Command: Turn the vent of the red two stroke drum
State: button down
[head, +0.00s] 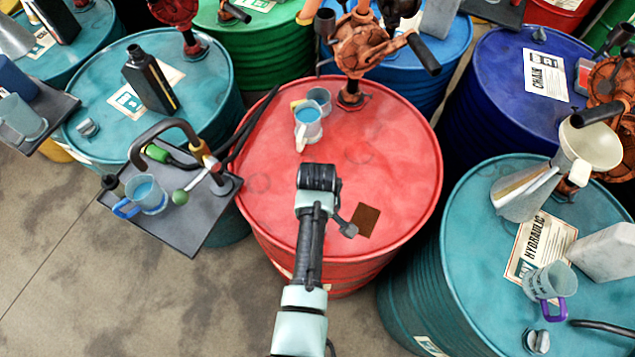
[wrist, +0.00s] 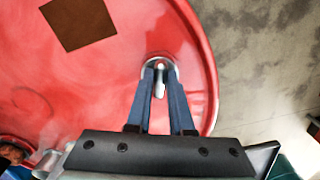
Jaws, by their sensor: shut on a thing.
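The red two stroke drum (head: 265,150) stands in the middle of the head view, and its red top (wrist: 105,85) fills much of the wrist view. Its vent (wrist: 160,80) is a small silvery lever in a round fitting close to the drum's rim. My gripper (wrist: 160,70) is over the vent with its two blue fingers either side of the lever, shut on it. In the head view my arm reaches over the front of the drum, and the vent and fingertips are hidden behind it.
A brown square patch (head: 365,221) lies on the drum top. A jug of blue fluid (head: 308,124), a grey cup (head: 320,98) and a rusty pump (head: 360,45) stand towards the back.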

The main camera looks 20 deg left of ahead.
jog(key=m+p, duration=0.1)
jog(key=m, duration=0.4)
jog(key=shift+s+r+m, duration=0.1)
jog(key=shift+m, duration=0.2)
jog(key=m+p, duration=0.1)
jog(key=m, duration=0.4)
jog(key=shift+a, duration=0.2)
jog(key=shift+m, duration=0.4)
jog(key=c, duration=0.8)
grip_release()
notch_tip(320, 180, up, 13)
jog(key=b, duration=0.1)
